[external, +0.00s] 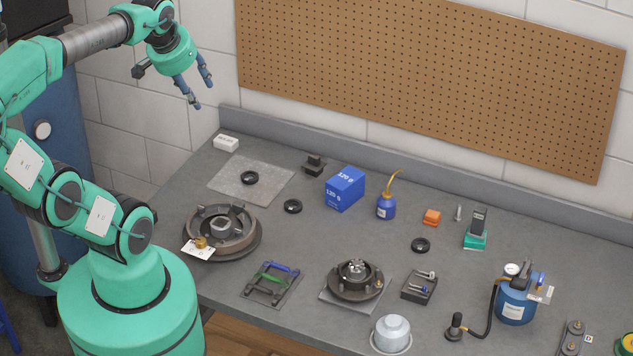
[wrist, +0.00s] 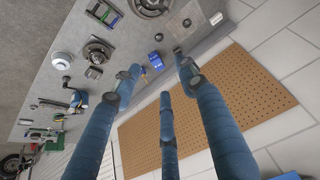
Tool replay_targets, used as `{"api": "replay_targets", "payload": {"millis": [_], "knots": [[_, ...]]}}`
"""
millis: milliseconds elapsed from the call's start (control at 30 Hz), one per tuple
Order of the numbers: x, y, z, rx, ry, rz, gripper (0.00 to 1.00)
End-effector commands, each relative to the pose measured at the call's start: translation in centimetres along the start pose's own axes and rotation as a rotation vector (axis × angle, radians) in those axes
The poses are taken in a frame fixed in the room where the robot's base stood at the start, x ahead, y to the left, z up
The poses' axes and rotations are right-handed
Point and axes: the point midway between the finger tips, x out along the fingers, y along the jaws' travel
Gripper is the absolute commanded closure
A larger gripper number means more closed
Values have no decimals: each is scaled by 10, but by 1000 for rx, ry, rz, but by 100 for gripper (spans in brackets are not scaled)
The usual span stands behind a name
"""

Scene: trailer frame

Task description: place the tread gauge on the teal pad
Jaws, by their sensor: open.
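A small teal pad (external: 474,242) lies on the right half of the bench in the external view. A dark grey upright piece (external: 478,221), which looks like the tread gauge, stands on or right against it; its underside contact is hard to make out. My gripper (external: 198,95) is open and empty, raised high at the upper left, far from both. In the wrist view, its blue fingers (wrist: 160,82) are spread with nothing between them. I cannot make out the pad or the gauge in the wrist view.
Near the pad are an orange block (external: 432,217), a black ring (external: 421,245) and a blue tank (external: 515,303) with a hose. A blue box (external: 345,189) and an oil can (external: 386,207) stand mid-bench. A pegboard (external: 430,80) hangs behind. Brake drums crowd the front left.

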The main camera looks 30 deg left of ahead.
Motion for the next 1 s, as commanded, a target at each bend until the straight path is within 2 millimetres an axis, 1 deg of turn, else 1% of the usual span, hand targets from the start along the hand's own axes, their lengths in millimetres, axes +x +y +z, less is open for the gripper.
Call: {"api": "replay_targets", "payload": {"millis": [33,100,233,333,733,867,1000], "knots": [[0,-3,10,-2,8,-4,58],[0,-6,20,-2,14,-8,58],[1,-9,30,0,20,-13,58],[2,-10,33,1,21,-14,58],[4,-10,34,1,21,-14,58],[13,-10,38,1,21,-14,58],[30,-10,47,1,21,-14,58]]}}
